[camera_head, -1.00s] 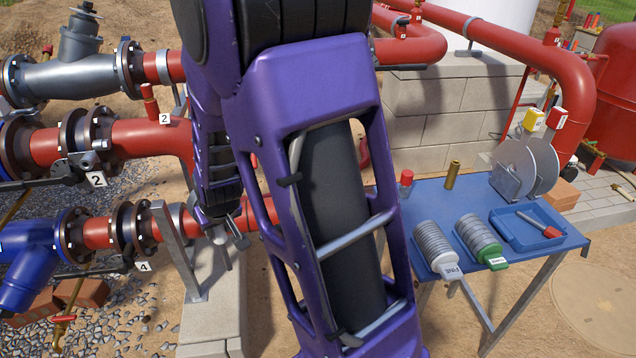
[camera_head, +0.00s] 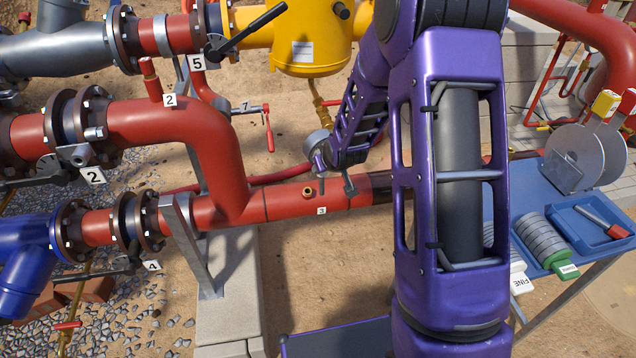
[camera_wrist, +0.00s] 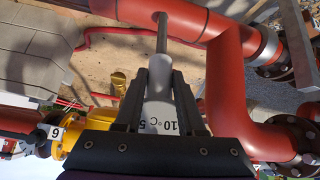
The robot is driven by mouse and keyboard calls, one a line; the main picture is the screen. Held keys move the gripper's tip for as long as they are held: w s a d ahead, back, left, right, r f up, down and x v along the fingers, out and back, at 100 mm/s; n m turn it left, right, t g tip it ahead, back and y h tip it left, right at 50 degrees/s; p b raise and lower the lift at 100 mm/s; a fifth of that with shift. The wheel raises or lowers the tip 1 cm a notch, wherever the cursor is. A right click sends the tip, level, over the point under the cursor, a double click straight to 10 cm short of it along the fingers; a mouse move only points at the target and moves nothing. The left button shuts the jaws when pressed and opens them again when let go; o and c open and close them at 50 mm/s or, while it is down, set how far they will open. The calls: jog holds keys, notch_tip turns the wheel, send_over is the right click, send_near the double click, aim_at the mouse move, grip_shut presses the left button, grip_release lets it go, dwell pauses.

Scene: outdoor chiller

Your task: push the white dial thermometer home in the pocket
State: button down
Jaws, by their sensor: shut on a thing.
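My gripper (camera_wrist: 163,78) is shut on the white dial thermometer (camera_wrist: 160,101), as the wrist view shows. The printed "°C" scale faces the camera, and the thin grey stem (camera_wrist: 162,40) points away from the jaws. The stem's tip overlaps the red pipe in that view; whether it touches cannot be told. In the head view, a small brass-rimmed fitting, which looks like the pocket (camera_head: 308,192), stands on the red pipe beside tag 3. No stem shows in it. My wrist is close to the right of it, and the thermometer cannot be made out there.
The red pipe (camera_head: 275,201) runs under my wrist, with an elbow (camera_head: 225,135) to its left. A red-handled valve (camera_head: 268,128) and a yellow vessel (camera_head: 312,45) stand behind. A blue table (camera_head: 540,185) with discs and a tray is at right.

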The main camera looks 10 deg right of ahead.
jog(key=w+f+n+t+y+b, duration=0.2)
jog(key=w+f+n+t+b, duration=0.1)
jog(key=w+f, duration=0.6)
notch_tip(320, 180, down, 4)
jog(key=shift+a+r+t, duration=0.15)
jog(key=shift+a+t, duration=0.15)
jog(key=shift+a, duration=0.1)
jog(key=shift+b, duration=0.4)
jog(key=shift+w+f+b, duration=0.5)
jog(key=shift+f+b, duration=0.2)
jog(key=shift+f, duration=0.15)
jog(key=shift+w+f+b, duration=0.45)
jog(key=shift+f+b, duration=0.2)
jog(key=shift+f, duration=0.2)
jog(key=shift+w+f+b, duration=0.5)
jog(key=shift+f+b, duration=0.2)
jog(key=shift+f, duration=0.15)
jog(key=shift+w+f, duration=0.5)
jog(key=shift+f, duration=0.35)
jog(key=shift+w+f, duration=0.45)
jog(key=shift+f, duration=0.5)
